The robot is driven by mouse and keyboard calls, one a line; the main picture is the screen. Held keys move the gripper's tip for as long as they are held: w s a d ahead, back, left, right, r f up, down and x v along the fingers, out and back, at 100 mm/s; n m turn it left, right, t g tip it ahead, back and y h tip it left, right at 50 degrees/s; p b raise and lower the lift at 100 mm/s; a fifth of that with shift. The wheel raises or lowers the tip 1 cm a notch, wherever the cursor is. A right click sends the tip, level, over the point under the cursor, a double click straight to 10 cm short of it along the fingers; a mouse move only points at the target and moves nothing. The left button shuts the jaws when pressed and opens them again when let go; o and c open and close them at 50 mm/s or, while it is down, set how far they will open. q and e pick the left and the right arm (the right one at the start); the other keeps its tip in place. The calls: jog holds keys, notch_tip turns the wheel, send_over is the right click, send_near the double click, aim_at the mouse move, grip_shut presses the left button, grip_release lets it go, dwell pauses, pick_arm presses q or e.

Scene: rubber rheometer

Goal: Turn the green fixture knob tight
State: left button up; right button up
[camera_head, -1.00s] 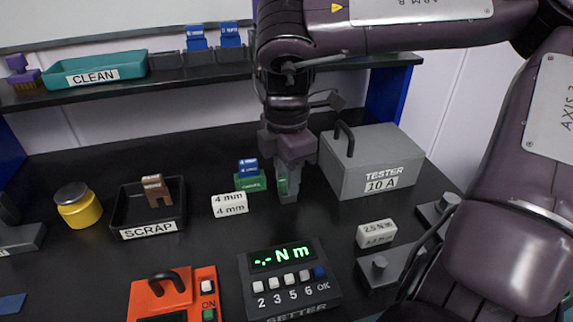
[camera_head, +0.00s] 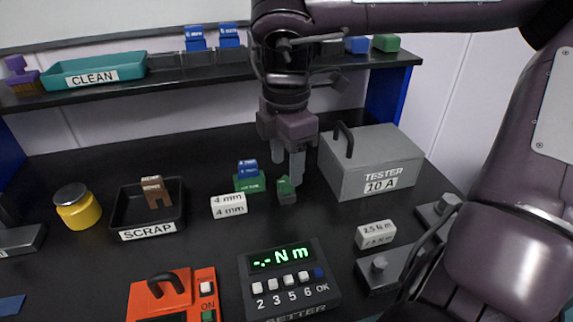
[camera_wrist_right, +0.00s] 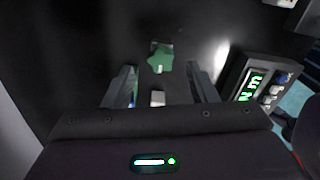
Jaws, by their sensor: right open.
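The green knob (camera_head: 286,185) sits on a small grey fixture standing on the dark bench, right of the 4 mm block. It also shows as a lobed green knob with a pale mark in the right wrist view (camera_wrist_right: 160,59). My right gripper (camera_head: 288,170) is open and empty, just behind and above the knob. In the right wrist view its two fingers (camera_wrist_right: 164,88) are spread apart, with the knob beyond the tips and between their lines. I see no contact with the knob. My left gripper is not in view.
The grey tester box (camera_head: 372,165) stands close to the right of the gripper. Left are a white 4 mm block (camera_head: 229,206) and a green block (camera_head: 249,184) with a blue one on it. The setter (camera_head: 290,281) is in front. The scrap tray (camera_head: 170,216) is farther left.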

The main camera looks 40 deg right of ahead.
aim_at(286, 181)
jog(key=shift+r, duration=2.3)
